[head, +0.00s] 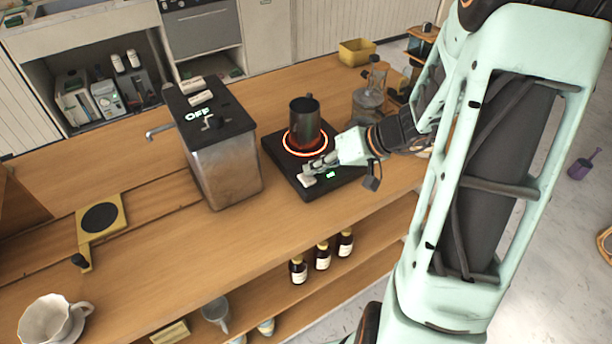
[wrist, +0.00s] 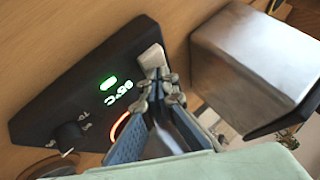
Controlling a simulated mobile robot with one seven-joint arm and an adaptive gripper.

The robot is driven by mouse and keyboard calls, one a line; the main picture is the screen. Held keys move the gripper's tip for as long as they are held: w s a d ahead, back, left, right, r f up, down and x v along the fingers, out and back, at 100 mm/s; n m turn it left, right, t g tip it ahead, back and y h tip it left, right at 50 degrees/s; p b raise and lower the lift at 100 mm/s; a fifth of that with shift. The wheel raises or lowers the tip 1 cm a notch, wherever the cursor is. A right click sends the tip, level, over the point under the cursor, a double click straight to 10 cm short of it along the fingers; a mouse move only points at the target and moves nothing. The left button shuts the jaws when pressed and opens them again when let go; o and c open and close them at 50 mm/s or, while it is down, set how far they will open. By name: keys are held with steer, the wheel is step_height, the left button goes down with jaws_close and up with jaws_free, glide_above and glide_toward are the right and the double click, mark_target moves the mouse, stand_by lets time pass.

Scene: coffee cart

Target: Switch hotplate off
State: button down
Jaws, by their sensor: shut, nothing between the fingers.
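The hotplate (head: 349,176) is a black slab on the wooden counter. A red-orange ring glows around the base of a dark pot (head: 304,122) on it. In the wrist view the hotplate (wrist: 60,95) shows a lit green light (wrist: 108,83), a white temperature readout, and a dark knob (wrist: 69,136) at the lower left. A pale rocker-like switch (wrist: 151,58) sits at its right end; it also shows in the head view (head: 307,181). My gripper (head: 317,168) is shut and empty over the front left corner. Its fingertips (wrist: 166,86) are close to the switch; contact is unclear.
A metal box with a black lid (head: 226,165) reading OFF stands left of the hotplate. A glass jar (head: 368,104) stands behind and right. Several bottles (head: 322,257) are on the shelf below. The counter in front of the hotplate is clear.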

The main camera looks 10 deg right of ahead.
steer(key=shift+r, duration=0.65)
step_height(320, 180, up, 6)
steer(key=p, duration=0.3)
stand_by(0.4)
stand_by(0.4)
